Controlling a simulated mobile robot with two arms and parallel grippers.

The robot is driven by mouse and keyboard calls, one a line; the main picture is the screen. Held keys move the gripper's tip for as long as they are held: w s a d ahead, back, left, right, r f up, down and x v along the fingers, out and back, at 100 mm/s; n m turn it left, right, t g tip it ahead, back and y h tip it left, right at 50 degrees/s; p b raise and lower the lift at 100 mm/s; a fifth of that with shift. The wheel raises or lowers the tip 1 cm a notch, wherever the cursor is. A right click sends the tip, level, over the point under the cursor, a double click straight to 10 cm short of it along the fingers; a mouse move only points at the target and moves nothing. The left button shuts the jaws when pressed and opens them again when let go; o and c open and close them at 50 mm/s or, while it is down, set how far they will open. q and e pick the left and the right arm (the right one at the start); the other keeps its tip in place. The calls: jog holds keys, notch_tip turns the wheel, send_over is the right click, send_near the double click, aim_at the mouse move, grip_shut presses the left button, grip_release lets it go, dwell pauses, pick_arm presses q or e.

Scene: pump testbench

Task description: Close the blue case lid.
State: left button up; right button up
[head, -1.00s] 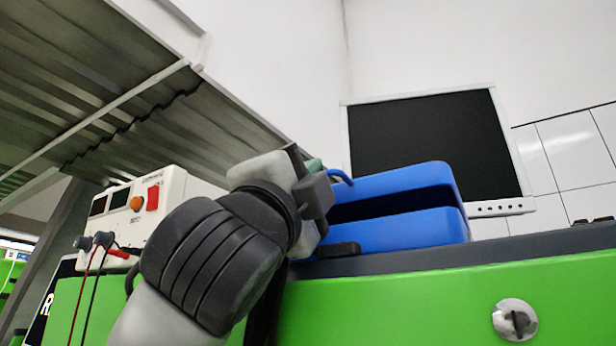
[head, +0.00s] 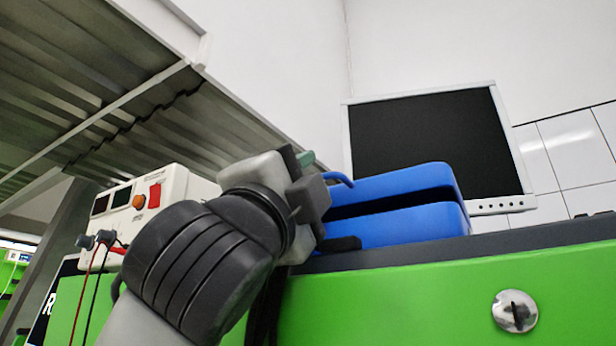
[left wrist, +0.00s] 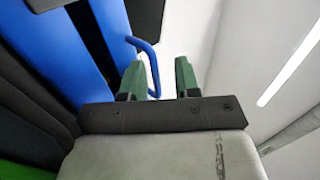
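The blue case (head: 400,226) lies on the dark bench top, with its lid (head: 395,184) tilted partly open over the base. A narrow dark gap shows between the two halves. A blue handle (head: 340,178) sticks out at its left end and also shows in the left wrist view (left wrist: 153,62). My left gripper (head: 306,160) is at the left end of the case, beside the handle. In the left wrist view its two green fingers (left wrist: 160,78) stand apart, with part of the handle close to the left finger. Contact cannot be told. My right gripper is not in view.
A monitor (head: 432,145) stands behind the case. A white power supply (head: 150,205) with red and black leads is to the left. A metal shelf (head: 90,80) hangs overhead at the left. The green bench front (head: 400,295) lies below.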

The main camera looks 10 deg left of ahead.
pick_arm(q)
jog(key=b+v, duration=0.2)
jog(key=v, duration=0.7)
jog(key=shift+s+y+b, duration=0.15)
jog(key=shift+y+b, duration=0.15)
jog(key=shift+a, duration=0.1)
